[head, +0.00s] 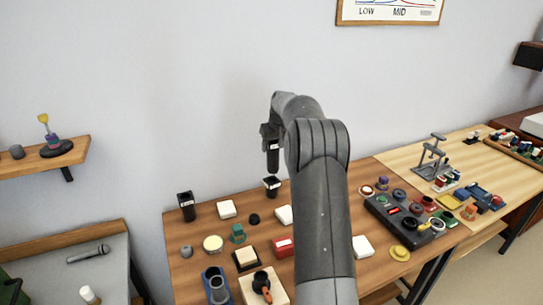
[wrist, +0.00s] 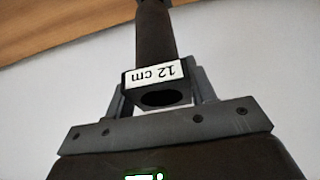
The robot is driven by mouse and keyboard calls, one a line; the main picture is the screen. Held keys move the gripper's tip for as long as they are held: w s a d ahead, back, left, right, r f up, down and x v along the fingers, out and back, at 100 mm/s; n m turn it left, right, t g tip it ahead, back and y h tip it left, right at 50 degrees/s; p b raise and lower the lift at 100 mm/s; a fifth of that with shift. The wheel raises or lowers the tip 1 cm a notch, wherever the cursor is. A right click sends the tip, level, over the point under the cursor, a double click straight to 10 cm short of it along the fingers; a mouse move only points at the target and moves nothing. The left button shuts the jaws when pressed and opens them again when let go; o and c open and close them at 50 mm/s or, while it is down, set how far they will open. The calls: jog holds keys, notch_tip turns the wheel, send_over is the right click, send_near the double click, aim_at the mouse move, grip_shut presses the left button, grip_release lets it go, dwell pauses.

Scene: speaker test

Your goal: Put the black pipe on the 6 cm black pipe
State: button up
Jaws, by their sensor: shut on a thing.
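My gripper (head: 270,133) is shut on a black pipe (head: 272,158) and holds it upright above the table. In the wrist view, the held pipe (wrist: 155,40) sits between the fingers (wrist: 163,95). It has a white label reading "12 cm", upside down, and a dark open end facing the camera. A short black pipe (head: 271,188) with a white label stands on the table just below the held one. Its label is too small to read. The two look nearly in line in the head view, with a small gap; the depth between them is unclear.
A taller black pipe (head: 187,208) stands at the table's left. White blocks (head: 227,209), a small black knob (head: 254,219) and a red block (head: 283,247) stand nearby. A black control box (head: 385,213) is at right. My arm hides the table's middle.

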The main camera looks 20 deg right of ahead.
aim_at(272, 154)
jog(key=shift+w+a+f, duration=0.25)
jog(key=shift+f, duration=2)
jog(key=o, duration=1)
